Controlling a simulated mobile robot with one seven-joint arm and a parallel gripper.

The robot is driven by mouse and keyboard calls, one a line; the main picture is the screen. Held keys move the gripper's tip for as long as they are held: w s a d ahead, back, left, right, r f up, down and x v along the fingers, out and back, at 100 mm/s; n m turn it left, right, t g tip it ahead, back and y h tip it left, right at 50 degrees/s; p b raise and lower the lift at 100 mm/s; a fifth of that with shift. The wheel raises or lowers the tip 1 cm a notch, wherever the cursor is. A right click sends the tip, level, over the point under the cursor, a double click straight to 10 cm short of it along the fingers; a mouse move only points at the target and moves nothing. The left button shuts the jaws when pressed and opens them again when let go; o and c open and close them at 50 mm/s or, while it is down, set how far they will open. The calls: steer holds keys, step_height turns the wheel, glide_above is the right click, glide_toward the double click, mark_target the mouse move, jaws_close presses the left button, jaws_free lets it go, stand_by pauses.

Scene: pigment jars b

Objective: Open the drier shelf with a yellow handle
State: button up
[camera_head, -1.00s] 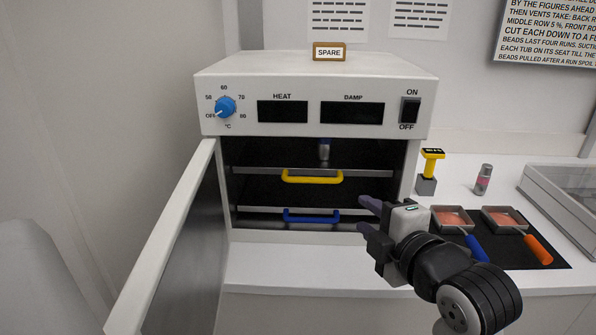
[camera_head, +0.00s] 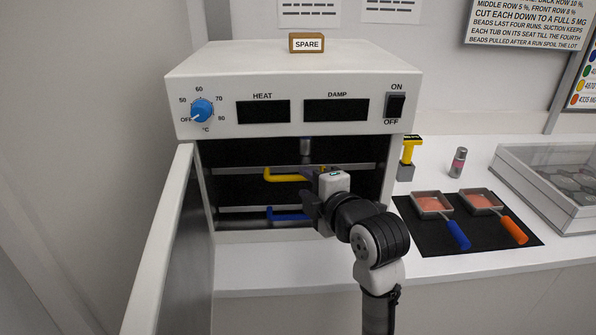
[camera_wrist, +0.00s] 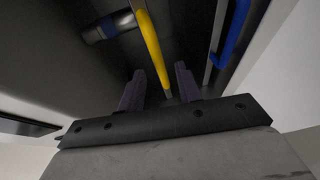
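The drier (camera_head: 290,90) stands with its door (camera_head: 165,235) swung open to the left. Inside, the upper shelf carries the yellow handle (camera_head: 284,175) and the lower shelf the blue handle (camera_head: 286,215). My gripper (camera_head: 312,188) is at the right end of the yellow handle and hides that end. In the wrist view the two dark fingers (camera_wrist: 159,90) are apart, and the yellow handle (camera_wrist: 152,48) runs down into the gap between their tips. I cannot tell whether they touch it. The blue handle (camera_wrist: 232,34) lies to the right there.
A small jar (camera_head: 305,146) stands on the yellow-handled shelf; it also shows in the wrist view (camera_wrist: 108,27). Right of the drier are a yellow-topped tool (camera_head: 410,150), a pink-banded jar (camera_head: 458,162), two trays with scoops on a black mat (camera_head: 425,240), and a glass-topped case (camera_head: 560,185).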

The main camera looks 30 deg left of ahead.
mark_target(300, 180)
steer(key=shift+p+x, duration=0.5)
steer(key=shift+x, duration=1.85)
steer(key=c, duration=0.7)
jaws_close()
steer(key=shift+f, duration=0.1)
